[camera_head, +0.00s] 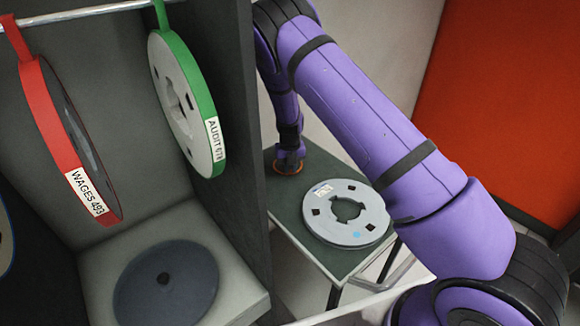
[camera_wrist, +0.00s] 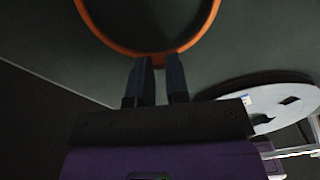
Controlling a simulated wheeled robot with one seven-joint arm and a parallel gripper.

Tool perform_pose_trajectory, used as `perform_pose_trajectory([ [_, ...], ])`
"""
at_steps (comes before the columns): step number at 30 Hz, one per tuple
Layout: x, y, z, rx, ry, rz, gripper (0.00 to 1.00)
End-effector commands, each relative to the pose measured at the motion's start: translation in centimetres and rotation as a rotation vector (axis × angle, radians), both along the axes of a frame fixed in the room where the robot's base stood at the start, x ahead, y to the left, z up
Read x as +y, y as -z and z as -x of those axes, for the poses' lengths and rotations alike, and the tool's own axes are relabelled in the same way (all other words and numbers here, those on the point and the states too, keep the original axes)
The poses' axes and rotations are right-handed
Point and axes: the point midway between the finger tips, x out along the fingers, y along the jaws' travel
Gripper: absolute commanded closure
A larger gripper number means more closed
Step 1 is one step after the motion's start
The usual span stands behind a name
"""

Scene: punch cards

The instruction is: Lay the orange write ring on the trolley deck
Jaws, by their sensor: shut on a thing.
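The orange write ring (camera_wrist: 150,52) is at my gripper's fingertips in the wrist view, its near rim between the two dark fingers. In the head view the orange ring (camera_head: 289,169) shows as a thin band beneath my gripper (camera_head: 289,158), at the far left part of the trolley deck. The dark green trolley deck (camera_head: 318,168) lies below; the ring is at or very near its surface, and I cannot tell whether it touches. My gripper (camera_wrist: 160,68) is shut on the ring's rim. Part of the ring is cut off at the wrist view's top edge.
A grey tape reel (camera_head: 346,232) lies on the deck, right of the ring; it also shows in the wrist view (camera_wrist: 262,95). A dark rack wall (camera_head: 240,120) stands close at the left. Red (camera_head: 65,140) and green (camera_head: 190,105) reels hang there, above a dark disc (camera_head: 166,284).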

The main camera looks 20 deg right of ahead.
Motion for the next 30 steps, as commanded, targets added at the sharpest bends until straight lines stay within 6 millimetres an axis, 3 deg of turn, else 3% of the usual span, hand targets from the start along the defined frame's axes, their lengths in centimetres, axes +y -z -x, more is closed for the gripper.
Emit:
perform_pose_trajectory([
  [28,0.01,0.66,0.05,0.001,-0.001,0.001,1.0],
  [29,0.01,0.67,0.04,0.0,-0.001,0.001,0.82],
  [30,0.0,0.65,0.03,0.0,-0.001,0.001,0.73],
])
